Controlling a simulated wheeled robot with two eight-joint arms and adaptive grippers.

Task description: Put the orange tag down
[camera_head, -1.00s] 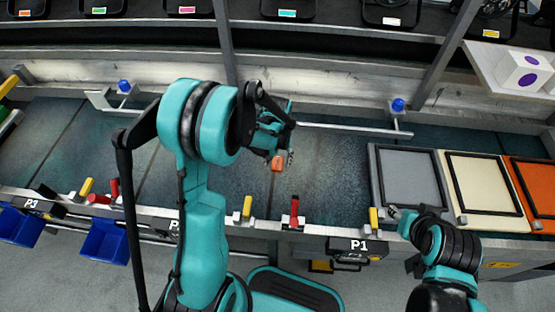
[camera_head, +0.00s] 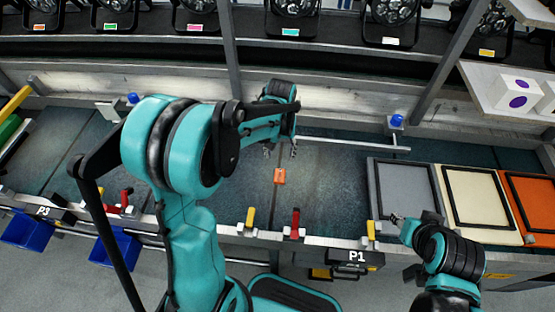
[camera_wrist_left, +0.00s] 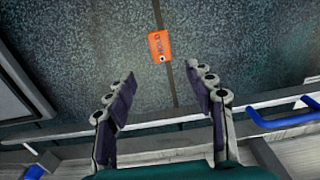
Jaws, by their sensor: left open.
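The orange tag (camera_head: 279,176) lies flat on the dark work surface (camera_head: 330,190) in the head view. In the left wrist view the tag (camera_wrist_left: 159,46) shows dark marks and a small hole, and lies beyond the fingertips. My left gripper (camera_head: 280,149) is open and empty, raised beyond the tag and apart from it; its spread fingers (camera_wrist_left: 162,82) show in the left wrist view. My right gripper (camera_head: 397,220) is at the front edge near the P1 label; its fingers are too small to tell open or shut.
Grey (camera_head: 405,188), cream (camera_head: 478,195) and orange (camera_head: 533,200) panels with black frames lie at the right. Red (camera_head: 295,222) and yellow (camera_head: 250,217) clamps line the front edge. A rail (camera_head: 350,144) runs along the back. The surface around the tag is clear.

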